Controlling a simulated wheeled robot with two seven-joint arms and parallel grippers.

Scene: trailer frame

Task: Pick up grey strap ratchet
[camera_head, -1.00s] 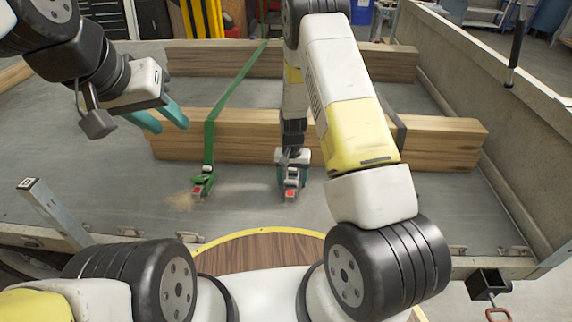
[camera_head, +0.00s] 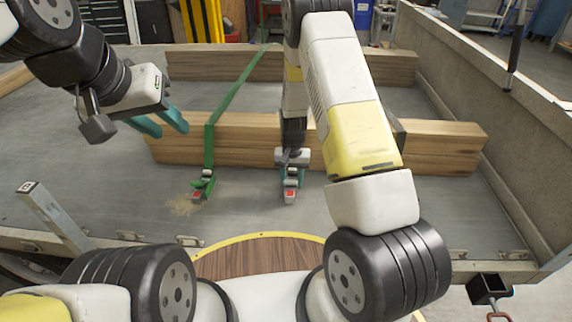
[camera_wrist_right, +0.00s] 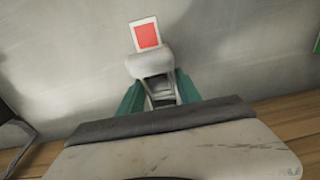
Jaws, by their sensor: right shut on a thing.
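The grey strap ratchet (camera_head: 290,186) with a red-marked end is at the trailer bed, in front of the near wooden beam. It also shows in the right wrist view (camera_wrist_right: 156,75), between the teal fingers. My right gripper (camera_wrist_right: 160,95) is shut on the ratchet from above; whether the ratchet touches the bed is hard to tell. My left gripper (camera_head: 160,125) is raised at the left over the near beam, its two teal fingers apart and empty. Much of the grey strap is hidden behind my right arm.
A green strap with its ratchet (camera_head: 203,186) lies over the beams to the left. The near beam (camera_head: 440,145) and the far beam (camera_head: 225,62) cross the trailer bed (camera_head: 115,195). A side wall (camera_head: 470,95) bounds the right.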

